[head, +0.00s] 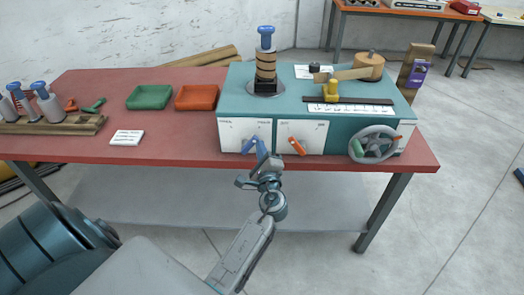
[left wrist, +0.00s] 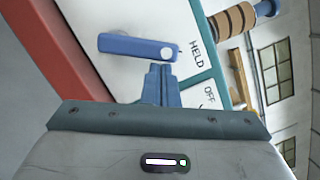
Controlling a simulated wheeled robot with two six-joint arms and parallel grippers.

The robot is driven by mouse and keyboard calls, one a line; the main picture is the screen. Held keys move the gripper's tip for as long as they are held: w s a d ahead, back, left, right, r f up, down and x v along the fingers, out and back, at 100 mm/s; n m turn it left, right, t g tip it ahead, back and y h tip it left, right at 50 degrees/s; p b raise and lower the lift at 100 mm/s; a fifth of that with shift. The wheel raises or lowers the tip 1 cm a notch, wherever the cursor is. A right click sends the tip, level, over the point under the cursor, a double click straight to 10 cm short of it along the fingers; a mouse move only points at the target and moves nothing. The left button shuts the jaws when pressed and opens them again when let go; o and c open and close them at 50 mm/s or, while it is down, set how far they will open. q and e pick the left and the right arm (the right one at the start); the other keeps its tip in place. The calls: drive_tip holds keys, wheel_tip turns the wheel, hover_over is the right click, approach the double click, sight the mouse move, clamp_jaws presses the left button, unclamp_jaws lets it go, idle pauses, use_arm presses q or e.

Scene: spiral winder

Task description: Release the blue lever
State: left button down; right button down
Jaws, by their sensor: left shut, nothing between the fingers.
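The blue lever (head: 248,145) is on the white left panel of the teal machine's front. In the head view it slants down and left from its pivot. In the left wrist view the lever (left wrist: 130,46) lies across the upper middle, with its round pivot at the right end and the word HELD beyond that. My left gripper (head: 262,152) is shut and empty, just right of the lever. Its closed fingertips (left wrist: 160,70) are close to the pivot end; I cannot tell whether they touch. My right gripper is not in view.
An orange lever (head: 297,146) is on the neighbouring panel, and a grey handwheel (head: 374,144) is at the right. A wound spindle (head: 266,62) stands on top of the machine. Green (head: 149,97) and orange (head: 196,98) trays sit left on the red table (head: 180,150).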

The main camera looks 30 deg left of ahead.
sight(249, 142)
use_arm(q)
drive_tip(key=shift+r, duration=0.1)
drive_tip(key=n, duration=0.2)
drive_tip(key=a+r+n, duration=0.1)
drive_tip(key=shift+s+r+g+b, duration=0.1)
drive_tip(key=shift+s+g+b, duration=0.15)
drive_tip(key=shift+g+b, duration=0.15)
drive_tip(key=n, duration=0.1)
drive_tip(key=a+r+n, duration=0.1)
drive_tip(key=n, duration=0.1)
drive_tip(key=shift+s+g, duration=0.3)
drive_tip(key=shift+s, duration=0.05)
drive_tip(key=n, duration=0.2)
drive_tip(key=a+h, duration=0.1)
drive_tip(key=shift+s+r+n, duration=0.25)
drive_tip(key=shift+s+n, duration=0.1)
drive_tip(key=shift+n, duration=0.05)
drive_tip(key=a+n, duration=0.1)
drive_tip(key=s+a+n, duration=0.1)
drive_tip(key=n, duration=0.1)
drive_tip(key=shift+r+g+h, duration=0.1)
drive_tip(key=shift+g+h, duration=0.2)
drive_tip(key=shift+h, duration=0.1)
drive_tip(key=shift+s+a, duration=0.15)
